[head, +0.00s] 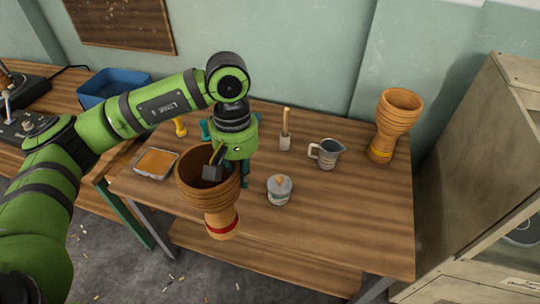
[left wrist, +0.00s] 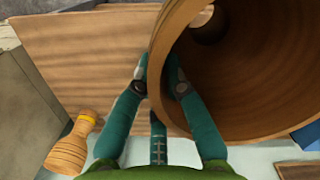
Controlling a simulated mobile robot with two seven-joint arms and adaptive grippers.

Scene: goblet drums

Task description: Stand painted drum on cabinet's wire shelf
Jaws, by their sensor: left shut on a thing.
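A wooden goblet drum with a red band at its foot (head: 222,222) hangs from my left gripper (head: 222,168), wide mouth up, in front of the table's near side. The gripper is shut on its bowl wall near the rim, one finger inside the mouth. In the left wrist view the drum's open bowl (left wrist: 245,90) fills the right side, and my left gripper (left wrist: 160,80) straddles its wall. A pale weathered cabinet (head: 460,150) stands at the right edge. I cannot make out its wire shelf. My right gripper is not in view.
A second goblet drum with a yellow band (head: 393,125) stands at the table's (head: 340,220) back right. A metal jug (head: 328,154), a lidded tin (head: 279,189), a brush holder (head: 285,143) and a tray (head: 156,163) also stand there. The table's front right is clear.

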